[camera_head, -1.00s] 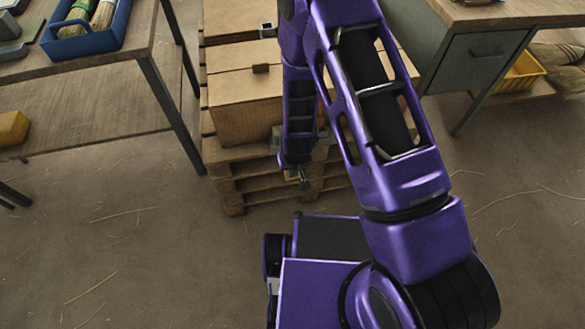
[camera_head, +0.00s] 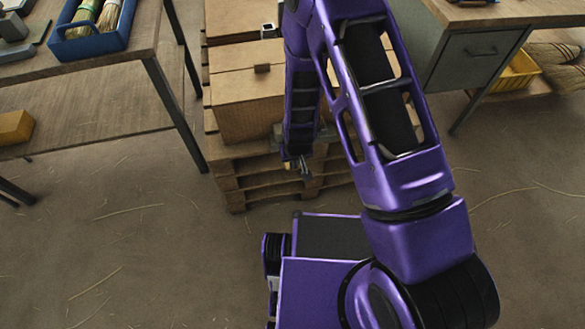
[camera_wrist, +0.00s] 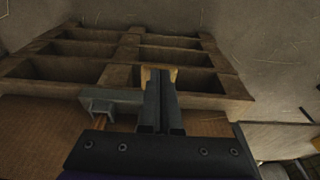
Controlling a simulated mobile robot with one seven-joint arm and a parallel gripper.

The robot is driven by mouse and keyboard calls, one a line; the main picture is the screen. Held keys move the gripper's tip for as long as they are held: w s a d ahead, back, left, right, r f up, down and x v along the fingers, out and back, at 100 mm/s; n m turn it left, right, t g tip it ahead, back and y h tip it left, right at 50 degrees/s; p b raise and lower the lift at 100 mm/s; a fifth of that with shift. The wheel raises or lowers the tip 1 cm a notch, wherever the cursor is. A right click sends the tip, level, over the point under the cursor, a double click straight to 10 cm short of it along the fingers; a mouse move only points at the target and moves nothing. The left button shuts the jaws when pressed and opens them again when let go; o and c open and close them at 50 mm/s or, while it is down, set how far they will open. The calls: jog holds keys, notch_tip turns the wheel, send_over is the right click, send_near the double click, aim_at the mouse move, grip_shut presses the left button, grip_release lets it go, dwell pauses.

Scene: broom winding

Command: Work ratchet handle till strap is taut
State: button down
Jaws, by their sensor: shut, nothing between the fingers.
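My gripper (camera_head: 300,168) points down at the front edge of the pallet, in front of the cardboard boxes. In the wrist view its two dark fingers (camera_wrist: 158,78) are together, with nothing seen between them. A grey metal piece, probably part of the ratchet (camera_wrist: 108,101), sits just left of the fingers against the box. Grey metal also shows beside the arm in the head view (camera_head: 326,133). A pale tan piece (camera_wrist: 173,72) shows behind the fingertips; I cannot tell whether they touch it. No strap can be made out clearly, and my arm hides much of the area.
Cardboard boxes (camera_head: 245,107) stand on the wooden pallet (camera_head: 237,187). A table with a blue tray (camera_head: 93,42) is at left, and a desk with a grey drawer (camera_head: 477,53) and yellow bin (camera_head: 519,73) at right. The floor at front left is clear apart from straw.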

jog(key=s+d+r, duration=0.1)
jog(key=s+r, duration=0.5)
jog(key=r, duration=0.2)
jog(key=shift+d+p, duration=0.35)
